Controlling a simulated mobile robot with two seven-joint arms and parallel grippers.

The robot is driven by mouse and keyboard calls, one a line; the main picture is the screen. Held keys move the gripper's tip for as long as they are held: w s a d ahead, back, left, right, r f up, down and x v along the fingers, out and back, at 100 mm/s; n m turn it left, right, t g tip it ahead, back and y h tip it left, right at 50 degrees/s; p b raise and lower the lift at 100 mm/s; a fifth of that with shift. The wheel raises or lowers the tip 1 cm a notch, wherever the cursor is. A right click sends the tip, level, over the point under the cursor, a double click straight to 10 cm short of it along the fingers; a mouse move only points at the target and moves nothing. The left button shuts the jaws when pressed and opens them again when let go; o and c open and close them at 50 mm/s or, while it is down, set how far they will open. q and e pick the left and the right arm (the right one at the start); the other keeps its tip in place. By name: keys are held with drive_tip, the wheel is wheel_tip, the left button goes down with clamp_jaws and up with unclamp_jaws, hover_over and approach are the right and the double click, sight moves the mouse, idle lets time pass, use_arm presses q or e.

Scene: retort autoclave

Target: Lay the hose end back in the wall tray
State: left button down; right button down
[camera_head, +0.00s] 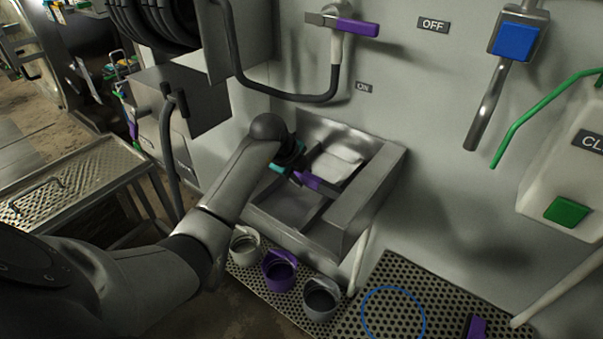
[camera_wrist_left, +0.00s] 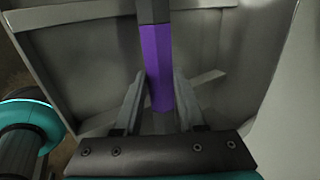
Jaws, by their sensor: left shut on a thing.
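My left gripper (camera_head: 297,175) is shut on the hose end, which shows a purple section (camera_head: 312,181) in the head view. In the left wrist view the two fingers (camera_wrist_left: 158,108) lie either side of the purple grip (camera_wrist_left: 156,55), with a dark part beyond it. The metal wall tray (camera_head: 366,196) is an open box fixed to the wall, with an inner divider. The hose end is over or inside the tray; I cannot tell whether it touches the tray floor. The wrist hides part of it. My right gripper is not in view.
A pale crumpled item (camera_head: 336,166) lies in the tray's far compartment. A purple-handled valve (camera_head: 350,27) with a looped dark hose (camera_head: 300,98) is above. White, purple (camera_head: 279,270) and grey cups stand below on perforated mats. A metal cart (camera_head: 75,185) stands left.

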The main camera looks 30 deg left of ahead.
use_arm(q)
drive_tip(key=shift+f, duration=0.3)
idle(0.5)
drive_tip(key=shift+c, duration=2.2)
unclamp_jaws()
drive_tip(key=shift+o, duration=0.2)
drive_tip(key=shift+f, duration=0.1)
drive_tip(key=p+v, duration=0.2)
drive_tip(key=v, duration=1.3)
drive_tip(key=shift+r, duration=0.2)
drive_tip(key=shift+d, duration=0.1)
